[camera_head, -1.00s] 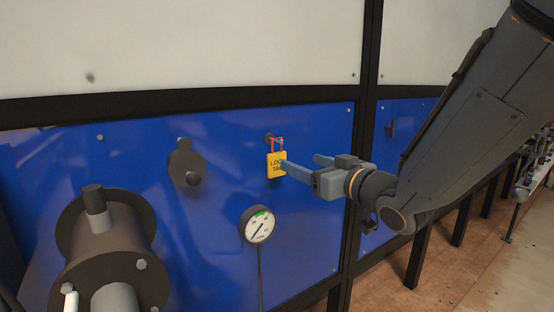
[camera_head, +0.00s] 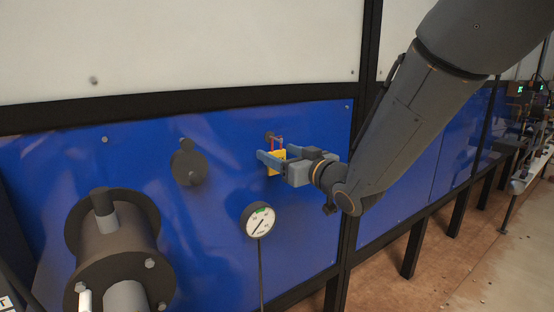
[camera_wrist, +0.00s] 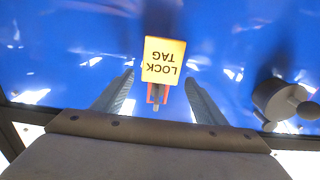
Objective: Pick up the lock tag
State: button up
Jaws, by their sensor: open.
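The yellow lock tag (camera_head: 275,167) hangs by a red shackle from a dark peg on the blue panel. In the head view my gripper (camera_head: 272,157) reaches in from the right, its fingers at the tag, and one finger hides part of it. In the wrist view the tag (camera_wrist: 163,60) appears upside down, its "LOCK TAG" lettering readable. There it lies between and just beyond the two finger tips (camera_wrist: 158,78), with a gap on each side. My gripper is open and empty.
A round dark fitting (camera_head: 188,165) sits on the blue panel (camera_head: 225,210) left of the tag. A white-faced gauge (camera_head: 260,221) is below the tag. A large flanged pipe (camera_head: 118,245) stands at lower left. A dark post (camera_head: 355,200) is to the right.

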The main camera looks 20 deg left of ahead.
jog(key=c, duration=1.1)
jog(key=shift+c, duration=0.2)
jog(key=shift+r, duration=0.15)
